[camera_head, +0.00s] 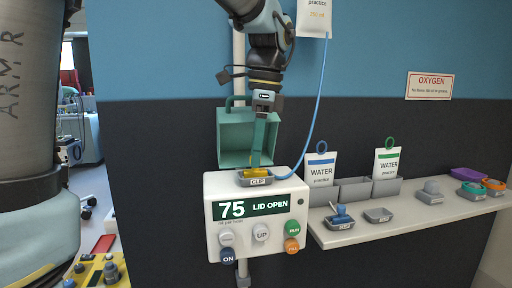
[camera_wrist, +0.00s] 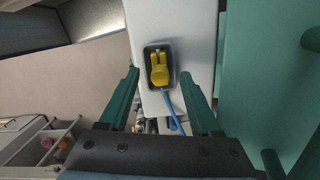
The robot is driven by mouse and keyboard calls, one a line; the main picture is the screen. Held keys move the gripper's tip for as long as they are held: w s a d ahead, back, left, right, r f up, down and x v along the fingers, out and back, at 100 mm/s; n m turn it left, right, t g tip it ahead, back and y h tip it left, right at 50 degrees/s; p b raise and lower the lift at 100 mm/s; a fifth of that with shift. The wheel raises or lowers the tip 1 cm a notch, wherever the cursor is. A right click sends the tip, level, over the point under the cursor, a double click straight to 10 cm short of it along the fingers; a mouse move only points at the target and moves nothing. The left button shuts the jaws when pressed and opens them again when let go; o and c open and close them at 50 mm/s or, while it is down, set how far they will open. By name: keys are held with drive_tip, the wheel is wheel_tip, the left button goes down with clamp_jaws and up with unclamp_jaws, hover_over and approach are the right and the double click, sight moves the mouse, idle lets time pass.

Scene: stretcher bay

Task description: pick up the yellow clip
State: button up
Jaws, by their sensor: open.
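The yellow clip (camera_head: 257,171) lies in a small grey tray labelled CLIP (camera_head: 243,180) on top of the white pump box (camera_head: 225,192). In the wrist view the yellow clip (camera_wrist: 159,68) sits inside the dark tray (camera_wrist: 149,49), with a blue tube leading away from it. My gripper (camera_head: 263,160) points down just above the tray in the head view. In the wrist view my gripper (camera_wrist: 163,85) has its two green fingers well apart, with the clip seen beyond and between their tips. The gripper is open and nothing is held. Contact with the clip cannot be told.
The pump's raised green lid (camera_head: 232,130) stands right behind my gripper. A blue tube (camera_head: 318,105) hangs from the bag above to the tray. At right, a shelf (camera_head: 400,222) holds small trays, another CLIP tray with a blue item (camera_head: 342,214), and water bags (camera_head: 321,167).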

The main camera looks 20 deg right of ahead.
drive_tip(key=shift+f, duration=0.1)
drive_tip(key=shift+c, duration=0.3)
clamp_jaws()
drive_tip(key=c, duration=0.6)
unclamp_jaws()
drive_tip(key=shift+c, duration=0.2)
clamp_jaws()
idle(0.7)
